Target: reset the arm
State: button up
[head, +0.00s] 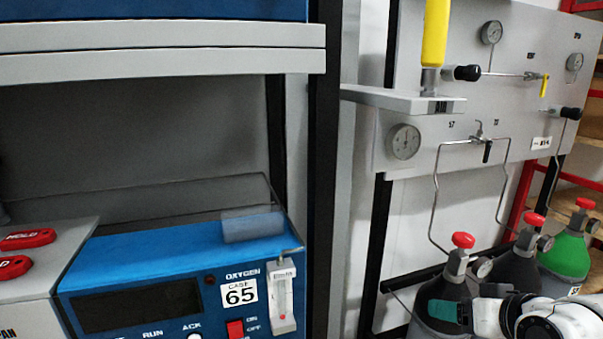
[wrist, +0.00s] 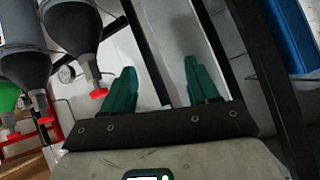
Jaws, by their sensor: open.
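My gripper (wrist: 163,88) shows in the wrist view with its two green fingers spread wide apart and nothing between them. In the head view, part of my white arm shows at the bottom right, in front of the gas cylinders, with a green fingertip (head: 447,312) at its left end. The rest of the gripper is hard to make out there.
Dark cylinders with red caps (head: 463,240) and a green cylinder (head: 567,254) stand at the right below a grey gauge panel (head: 450,62). A blue oxygen analyser (head: 190,262) sits in the rack at left. A shelf (head: 404,99) holds a yellow-handled item (head: 434,35).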

jog(key=s+f+g+h+p, duration=0.1)
jog(key=s+f+g, duration=0.3)
jog(key=s+f, duration=0.9)
jog(key=s+d+f+g+h, duration=0.1)
jog(key=s+f+g, duration=0.3)
jog(key=s+f, duration=0.9)
jog(key=s+h, duration=0.1)
jog(key=s, duration=0.6)
jog(key=shift+s+m+g+h+p, duration=0.2)
jog(key=shift+m+g+h+p, duration=0.1)
jog(key=shift+g+p, duration=0.1)
jog(key=shift+f, duration=0.1)
